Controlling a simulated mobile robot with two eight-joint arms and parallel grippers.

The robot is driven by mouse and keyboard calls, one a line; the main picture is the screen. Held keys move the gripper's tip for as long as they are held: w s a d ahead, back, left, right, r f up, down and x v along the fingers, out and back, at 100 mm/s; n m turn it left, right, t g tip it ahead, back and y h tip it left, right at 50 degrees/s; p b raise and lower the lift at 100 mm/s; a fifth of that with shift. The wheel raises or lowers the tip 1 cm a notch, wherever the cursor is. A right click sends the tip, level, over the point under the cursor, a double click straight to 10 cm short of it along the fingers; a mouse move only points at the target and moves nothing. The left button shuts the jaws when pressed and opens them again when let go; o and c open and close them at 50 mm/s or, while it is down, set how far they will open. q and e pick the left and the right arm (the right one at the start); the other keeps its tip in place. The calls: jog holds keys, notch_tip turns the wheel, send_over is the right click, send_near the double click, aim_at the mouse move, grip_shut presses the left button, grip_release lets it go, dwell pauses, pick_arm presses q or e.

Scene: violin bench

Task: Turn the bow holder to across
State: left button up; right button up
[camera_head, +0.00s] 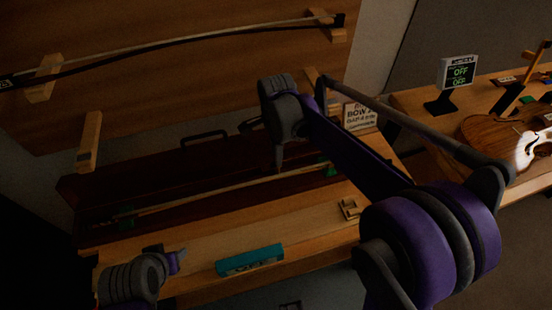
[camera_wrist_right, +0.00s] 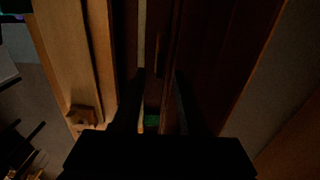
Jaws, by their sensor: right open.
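An open dark red case (camera_head: 75,190) lies on the bench, with a pale bow (camera_head: 215,187) along it. Green pieces sit near the bow's left end (camera_head: 125,215) and right end (camera_head: 330,170). My right gripper (camera_head: 278,168) points down into the case, over the right half of the bow. In the right wrist view, its open fingers (camera_wrist_right: 158,90) frame a green piece (camera_wrist_right: 152,119). A small brown wooden bar, possibly the bow holder (camera_wrist_right: 158,52), lies lengthwise beyond the fingers; darkness hides its details.
A teal box (camera_head: 250,260) and a small wooden block (camera_head: 350,209) are on the bench front. A white sign (camera_head: 360,115) stands behind. A second bow (camera_head: 190,42) hangs on the wall panel. A violin (camera_head: 500,140) and an "OFF" display (camera_head: 458,72) are at right.

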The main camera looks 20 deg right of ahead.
aim_at(272, 166)
jog(key=shift+f, duration=1.5)
jog(key=shift+c, duration=0.3)
grip_shut()
